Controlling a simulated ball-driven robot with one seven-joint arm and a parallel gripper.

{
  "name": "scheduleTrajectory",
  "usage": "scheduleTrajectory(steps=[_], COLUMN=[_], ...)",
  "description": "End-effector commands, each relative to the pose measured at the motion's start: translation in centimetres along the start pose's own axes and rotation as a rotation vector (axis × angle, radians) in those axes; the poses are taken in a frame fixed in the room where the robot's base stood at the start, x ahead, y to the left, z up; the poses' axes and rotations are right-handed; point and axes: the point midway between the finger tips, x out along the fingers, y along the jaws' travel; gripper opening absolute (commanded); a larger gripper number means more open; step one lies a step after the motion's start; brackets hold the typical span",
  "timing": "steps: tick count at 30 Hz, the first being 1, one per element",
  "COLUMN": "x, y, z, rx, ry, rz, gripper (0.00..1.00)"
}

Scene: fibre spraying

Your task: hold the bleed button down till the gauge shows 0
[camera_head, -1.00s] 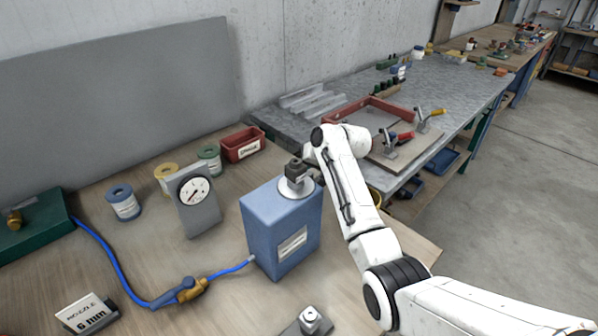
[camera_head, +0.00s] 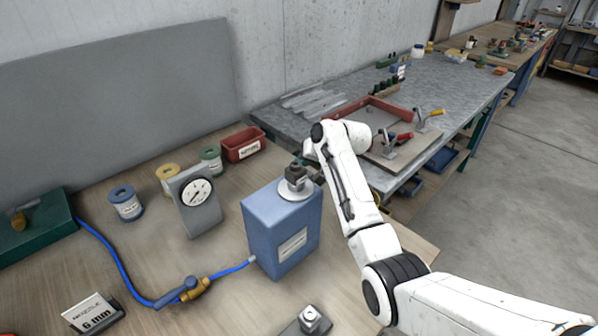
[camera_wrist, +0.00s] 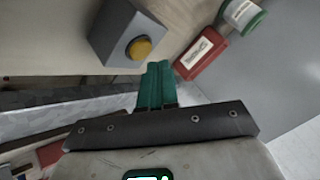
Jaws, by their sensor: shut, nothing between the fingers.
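The bleed button (camera_wrist: 139,48) is a round yellow cap on a grey box (camera_wrist: 112,30) in the wrist view. My gripper (camera_wrist: 156,70) has its teal fingers shut together with nothing between them. In the picture the fingertips lie just below and right of the button; I cannot tell if they touch anything. The button and fingers do not show clearly in the head view, where my white arm reaches past the blue box. The gauge (camera_head: 197,191) is a white dial on a grey stand; its needle slants to the lower left. Its figures are too small to read.
A blue box (camera_head: 262,236) with a white disc and dark block on top stands mid-table. A blue hose (camera_head: 113,258) runs to it. A red bin (camera_head: 243,146) and several spools stand behind. A nozzle sign (camera_head: 93,312) stands at the front left.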

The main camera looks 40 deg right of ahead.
Motion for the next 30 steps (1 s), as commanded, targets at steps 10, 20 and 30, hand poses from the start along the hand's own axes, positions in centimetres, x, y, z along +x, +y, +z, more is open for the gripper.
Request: scheduleTrajectory(steps=[10, 20, 30], x=[-2.1, -3.6, -3.5], y=[-1.5, -2.6, -2.5], z=[-1.5, -2.6, -2.5], rx=[0.0, 0.0, 0.0], ry=[0.001, 0.0, 0.0], rz=[-0.001, 0.0, 0.0], gripper=[0.0, 0.0, 0.0])
